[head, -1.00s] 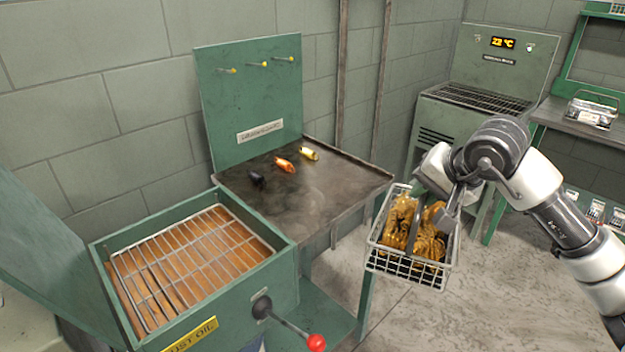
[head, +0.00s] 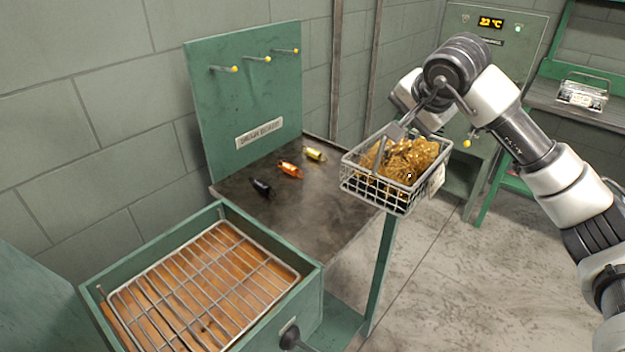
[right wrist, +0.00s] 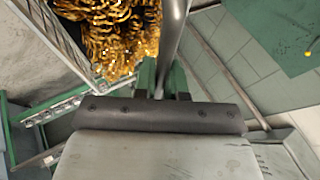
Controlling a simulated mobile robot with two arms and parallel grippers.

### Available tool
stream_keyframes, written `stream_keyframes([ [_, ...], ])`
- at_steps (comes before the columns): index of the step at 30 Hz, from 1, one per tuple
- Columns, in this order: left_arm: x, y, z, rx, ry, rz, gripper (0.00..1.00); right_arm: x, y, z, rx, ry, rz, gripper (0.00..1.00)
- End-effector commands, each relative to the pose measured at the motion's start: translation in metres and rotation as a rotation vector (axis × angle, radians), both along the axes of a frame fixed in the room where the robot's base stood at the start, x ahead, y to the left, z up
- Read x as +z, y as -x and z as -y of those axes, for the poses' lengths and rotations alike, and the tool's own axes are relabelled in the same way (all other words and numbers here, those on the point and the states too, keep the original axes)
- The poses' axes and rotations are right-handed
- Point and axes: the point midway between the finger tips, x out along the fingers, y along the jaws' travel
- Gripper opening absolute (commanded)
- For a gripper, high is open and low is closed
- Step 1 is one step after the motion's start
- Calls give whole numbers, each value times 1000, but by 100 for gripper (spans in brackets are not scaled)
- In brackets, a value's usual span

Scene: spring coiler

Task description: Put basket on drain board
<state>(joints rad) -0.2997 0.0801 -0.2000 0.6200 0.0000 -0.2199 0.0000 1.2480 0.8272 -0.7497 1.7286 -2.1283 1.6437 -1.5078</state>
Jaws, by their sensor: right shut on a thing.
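The wire basket (head: 372,190) holds a heap of golden coiled springs (head: 412,155). My right gripper (head: 398,130) is shut on its handle and holds the basket up in the air, roughly level. In the right wrist view the handle bar (right wrist: 172,40) passes between the fingers, with the springs (right wrist: 105,35) beside it. In the head view the basket overlaps the right edge of the dark flat board (head: 300,215); its exact height above cannot be told. A small labelled green panel (head: 245,95) stands behind the board. My left gripper is not in view.
Black, orange and yellow small items (head: 289,170) lie toward the back of the board; its front is clear. A green tank with a wire grate (head: 205,285) stands at front left. A green machine with a display (head: 490,40) stands behind my right arm.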

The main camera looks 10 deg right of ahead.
Motion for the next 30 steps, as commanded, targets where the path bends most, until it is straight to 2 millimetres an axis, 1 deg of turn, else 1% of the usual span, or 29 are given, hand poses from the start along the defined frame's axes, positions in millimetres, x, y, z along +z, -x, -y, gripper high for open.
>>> stream_keyframes([
  [2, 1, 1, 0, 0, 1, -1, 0, 0, -3, -2, 1, -1, 4, 0],
  [5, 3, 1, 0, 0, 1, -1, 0, -5, -10, -10, 2, -4, 3, 0],
  [11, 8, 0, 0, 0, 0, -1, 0, -26, -35, -33, 5, -3, 1, 0],
  [18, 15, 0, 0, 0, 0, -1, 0, -54, -69, -65, 3, -4, 1, 0],
  [21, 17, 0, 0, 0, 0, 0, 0, -61, -79, -73, 3, -4, 4, 0],
  [26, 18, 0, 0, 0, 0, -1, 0, -69, -86, -79, 1, -2, 3, 0],
  [29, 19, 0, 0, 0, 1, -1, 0, -79, -86, -79, 2, -1, 2, 0],
  [30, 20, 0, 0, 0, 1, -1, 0, -85, -86, -79, 2, -1, 0, 0],
])
